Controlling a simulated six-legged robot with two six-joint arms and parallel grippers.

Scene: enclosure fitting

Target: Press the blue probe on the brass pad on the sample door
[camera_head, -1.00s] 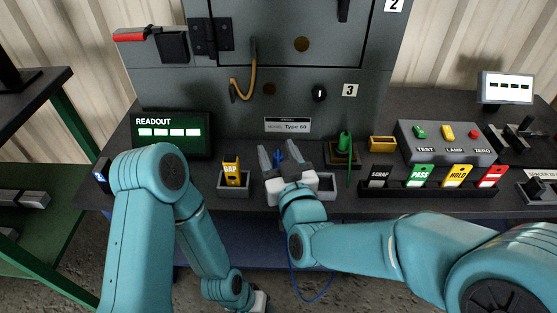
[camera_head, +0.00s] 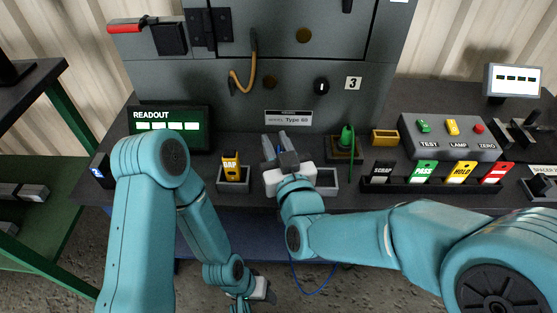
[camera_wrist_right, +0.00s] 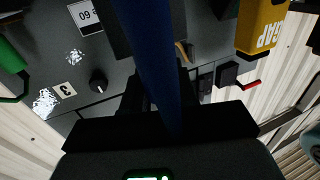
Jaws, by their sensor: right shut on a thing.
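My right gripper (camera_head: 275,142) is shut on the blue probe, in front of the cabinet's lower face. In the head view the probe is almost hidden by the fingers; in the right wrist view the blue probe (camera_wrist_right: 152,55) is a long dark blue bar between the jaws. The grey cabinet door (camera_head: 280,25) shows only its lower part. My left gripper (camera_head: 241,306) is low at the bottom edge, partly cut off.
A yellow GAP gauge (camera_head: 231,165) stands in a holder left of my right gripper. A green-handled tool (camera_head: 346,138) stands to its right. A button box (camera_head: 450,137) and coloured tags (camera_head: 420,172) are further right.

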